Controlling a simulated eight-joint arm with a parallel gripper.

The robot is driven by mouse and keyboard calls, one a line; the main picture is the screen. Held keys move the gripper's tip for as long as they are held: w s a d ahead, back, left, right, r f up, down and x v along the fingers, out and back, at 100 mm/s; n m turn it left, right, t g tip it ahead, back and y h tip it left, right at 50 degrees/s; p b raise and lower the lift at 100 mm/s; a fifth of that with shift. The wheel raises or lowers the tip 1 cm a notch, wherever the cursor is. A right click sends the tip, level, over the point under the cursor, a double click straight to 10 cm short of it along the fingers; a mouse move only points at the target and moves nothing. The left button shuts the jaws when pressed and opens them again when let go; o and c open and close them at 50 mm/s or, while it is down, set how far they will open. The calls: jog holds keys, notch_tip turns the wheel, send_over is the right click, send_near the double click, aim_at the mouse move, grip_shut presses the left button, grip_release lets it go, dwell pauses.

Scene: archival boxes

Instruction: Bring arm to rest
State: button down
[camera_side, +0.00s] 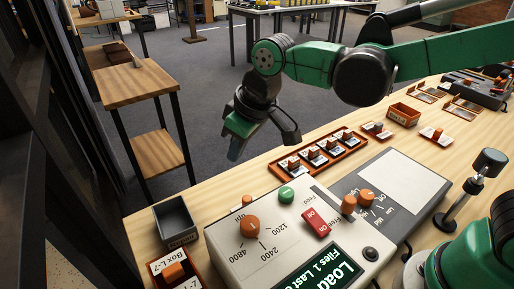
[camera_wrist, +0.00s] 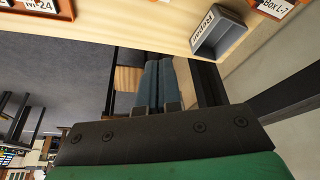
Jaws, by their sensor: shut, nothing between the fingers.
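My gripper (camera_side: 234,150) hangs at the end of my green and black arm in the side view, in the air over the back edge of the wooden table (camera_side: 143,222). In the wrist view my gripper (camera_wrist: 158,64) shows two blue-grey fingers lying side by side, closed together and empty. The fingers point past the table edge, with the floor beyond. They touch nothing that I can see.
A grey open box (camera_side: 176,222) and an orange Box L-7 (camera_side: 172,272) stand at the table's left end. A control console (camera_side: 290,240) fills the front. An orange tray (camera_side: 318,153) holds several labelled pieces. A wooden side stand (camera_side: 140,85) is behind left.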

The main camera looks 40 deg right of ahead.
jog(key=s+d+m+t+h, duration=0.1)
jog(key=s+d+m+t, duration=0.2)
jog(key=d, duration=1.1)
jog(key=s+m, duration=0.2)
jog(key=s, duration=0.2)
jog(key=shift+s+r+h, duration=0.3)
jog(key=shift+s+h, duration=0.1)
